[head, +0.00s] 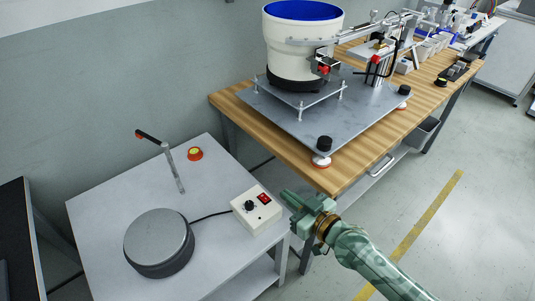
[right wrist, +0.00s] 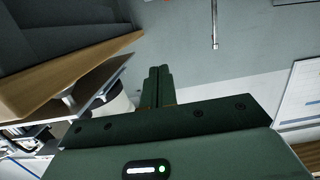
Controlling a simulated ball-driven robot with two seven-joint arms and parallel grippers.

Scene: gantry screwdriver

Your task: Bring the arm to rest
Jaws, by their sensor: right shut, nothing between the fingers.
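My right gripper (head: 288,196) is in the head view, at the end of the green arm that comes in from the lower right. It is over the gap between the grey table and the wooden bench, close to the white control box. In the right wrist view its two fingers (right wrist: 158,85) are together with nothing between them. My left gripper is not in either view.
A wooden bench (head: 300,168) holds a bowl feeder (head: 300,45) on a metal plate. Open floor lies right.

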